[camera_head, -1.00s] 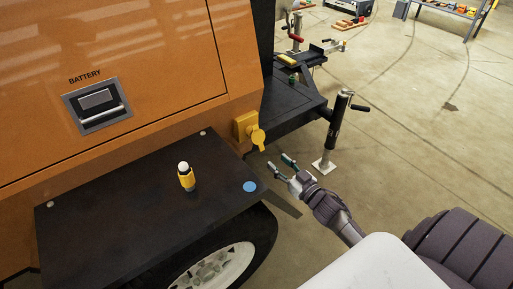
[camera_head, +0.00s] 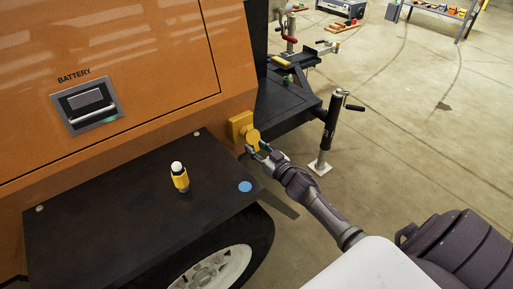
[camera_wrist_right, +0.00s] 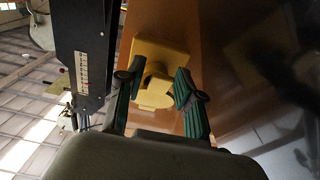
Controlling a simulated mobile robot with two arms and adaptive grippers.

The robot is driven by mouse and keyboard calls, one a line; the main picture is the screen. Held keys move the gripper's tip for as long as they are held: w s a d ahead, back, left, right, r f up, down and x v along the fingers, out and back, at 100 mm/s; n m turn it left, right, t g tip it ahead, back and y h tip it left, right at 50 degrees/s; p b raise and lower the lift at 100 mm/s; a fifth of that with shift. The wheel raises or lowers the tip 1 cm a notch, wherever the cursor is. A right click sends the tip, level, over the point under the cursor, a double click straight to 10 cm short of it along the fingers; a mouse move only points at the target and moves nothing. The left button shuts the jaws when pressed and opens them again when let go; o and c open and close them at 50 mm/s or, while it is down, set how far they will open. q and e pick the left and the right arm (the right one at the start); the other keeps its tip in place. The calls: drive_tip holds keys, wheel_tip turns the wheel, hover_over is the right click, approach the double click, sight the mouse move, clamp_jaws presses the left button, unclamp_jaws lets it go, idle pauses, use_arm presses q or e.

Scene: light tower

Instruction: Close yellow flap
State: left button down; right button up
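The yellow flap (camera_head: 253,136) is a rounded piece at the lower right of a square yellow housing (camera_head: 238,122) on the orange panel. In the right wrist view the flap (camera_wrist_right: 155,95) sticks out in front of the housing (camera_wrist_right: 150,48). My right gripper (camera_head: 257,151) is at the flap, its fingers partly overlapping the flap's lower edge. In the wrist view its green-padded fingers (camera_wrist_right: 158,92) are spread, one on each side of the flap. I cannot tell whether either finger touches it. My left gripper is not in view.
A black fender (camera_head: 120,215) lies below the housing, with a yellow bottle-like object (camera_head: 180,177) and a blue disc (camera_head: 245,186) on it. A black jack post (camera_head: 331,130) stands right of the gripper. Concrete floor is open to the right.

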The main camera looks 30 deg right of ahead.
sight(250, 143)
clamp_jaws()
drive_tip(key=shift+w+r, duration=0.1)
drive_tip(key=shift+w, duration=0.1)
idle(0.5)
drive_tip(key=shift+w+f, duration=0.25)
drive_tip(key=shift+w, duration=0.5)
drive_tip(key=shift+w+f, duration=0.15)
drive_tip(key=shift+w, duration=0.6)
drive_tip(key=shift+w+a, duration=0.1)
drive_tip(key=shift+w, duration=0.05)
drive_tip(key=shift+w+f, duration=0.1)
